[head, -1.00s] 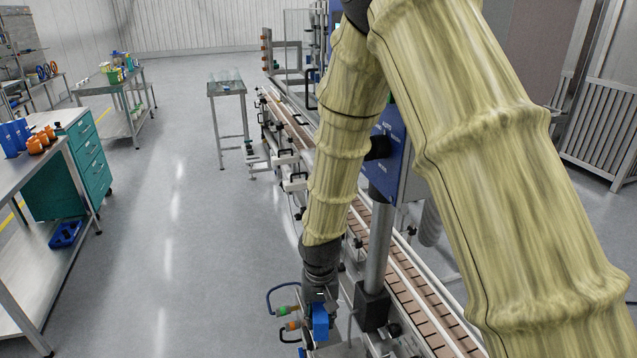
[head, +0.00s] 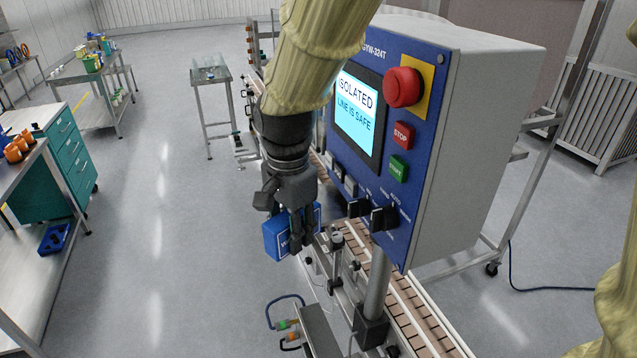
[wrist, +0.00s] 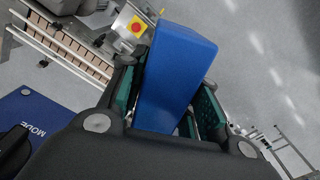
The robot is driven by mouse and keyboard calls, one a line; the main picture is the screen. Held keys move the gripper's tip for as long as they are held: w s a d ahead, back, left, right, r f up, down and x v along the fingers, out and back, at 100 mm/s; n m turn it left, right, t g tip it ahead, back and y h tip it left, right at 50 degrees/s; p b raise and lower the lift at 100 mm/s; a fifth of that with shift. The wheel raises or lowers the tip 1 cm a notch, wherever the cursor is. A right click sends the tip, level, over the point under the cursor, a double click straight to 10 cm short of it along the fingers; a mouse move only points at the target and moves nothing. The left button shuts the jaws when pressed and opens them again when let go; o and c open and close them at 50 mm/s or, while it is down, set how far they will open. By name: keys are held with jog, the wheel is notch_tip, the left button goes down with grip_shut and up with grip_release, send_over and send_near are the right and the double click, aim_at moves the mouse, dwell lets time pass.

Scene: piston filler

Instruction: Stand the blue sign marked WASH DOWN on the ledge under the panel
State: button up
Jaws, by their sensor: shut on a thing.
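My gripper (head: 297,238) is shut on the blue sign (head: 274,241) and holds it in the air left of the panel. The panel (head: 424,132) is a blue-faced box on a post, with a screen reading ISOLATED, LINE IS SAFE, a red mushroom button, STOP and START buttons and black knobs. I cannot clearly make out the ledge under the panel.
The conveyor (head: 407,312) runs beneath and beyond the panel. The panel's post (head: 377,285) stands right of the gripper. Hoses with coloured fittings (head: 287,325) are below. A small steel table (head: 210,76) stands behind.

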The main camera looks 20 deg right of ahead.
jog(key=shift+a+r, duration=0.1)
jog(key=shift+r, duration=0.8)
jog(key=shift+m, duration=0.3)
jog(key=w+d, duration=0.2)
jog(key=w, duration=0.2)
jog(key=w+d+b, duration=0.1)
jog(key=w+d, duration=0.2)
jog(key=w, duration=0.1)
jog(key=w+d+f+b, duration=0.1)
jog(key=w+d, duration=0.1)
jog(key=w, duration=0.3)
jog(key=shift+w+d, duration=0.1)
jog(key=shift+d, duration=0.1)
jog(key=shift+w+d+f, duration=0.2)
jog(key=shift+w, duration=0.15)
jog(key=shift+s+f+p, duration=0.15)
jog(key=shift+f+p, duration=0.4)
jog(key=shift+p, duration=0.2)
jog(key=shift+f+p, duration=0.4)
jog(key=shift+f, duration=0.8)
jog(key=o, duration=0.7)
jog(key=shift+c, duration=0.2)
jog(key=o, duration=0.4)
jog(key=shift+c, duration=0.2)
jog(key=shift+r, duration=0.15)
